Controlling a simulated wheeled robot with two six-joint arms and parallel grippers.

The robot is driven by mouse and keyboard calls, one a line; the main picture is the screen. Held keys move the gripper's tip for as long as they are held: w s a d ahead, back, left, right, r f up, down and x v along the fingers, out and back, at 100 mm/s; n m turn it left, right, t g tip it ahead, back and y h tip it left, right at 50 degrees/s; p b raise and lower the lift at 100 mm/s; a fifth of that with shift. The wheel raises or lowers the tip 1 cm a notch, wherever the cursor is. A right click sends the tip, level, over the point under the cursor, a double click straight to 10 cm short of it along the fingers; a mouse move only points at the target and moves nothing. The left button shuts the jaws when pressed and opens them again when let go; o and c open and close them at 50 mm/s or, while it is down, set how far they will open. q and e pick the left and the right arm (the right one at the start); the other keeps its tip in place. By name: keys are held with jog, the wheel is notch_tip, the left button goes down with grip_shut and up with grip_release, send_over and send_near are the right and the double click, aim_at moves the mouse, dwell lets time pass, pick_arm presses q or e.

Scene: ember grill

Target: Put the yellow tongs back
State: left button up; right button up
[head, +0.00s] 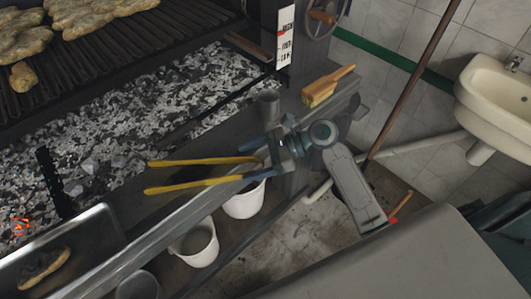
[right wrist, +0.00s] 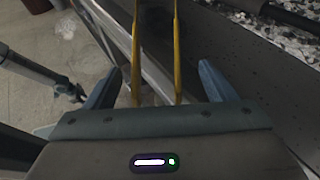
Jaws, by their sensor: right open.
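The yellow tongs (head: 205,162) lie along the front ledge of the grill, with their two yellow arms spread and pointing left in the head view. Their joined end is by my right gripper (head: 262,160). In the right wrist view the tongs (right wrist: 178,50) run away between and beyond my open fingers (right wrist: 160,88). The fingers stand apart on either side of the tongs, and no closed grip shows. Whether a finger touches the tongs I cannot tell. My left gripper is in neither view.
The grill's ember bed (head: 125,120) lies behind the ledge. A wooden brush (head: 335,83) rests at the right. White buckets (head: 196,246) stand below the ledge. A metal tray (head: 75,245) with a bread-like piece is at lower left. A sink (head: 497,95) is at far right.

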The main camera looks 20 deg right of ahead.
jog(key=b+v, duration=0.1)
jog(key=v, duration=0.9)
jog(key=shift+d+r, duration=0.1)
jog(key=shift+d, duration=0.05)
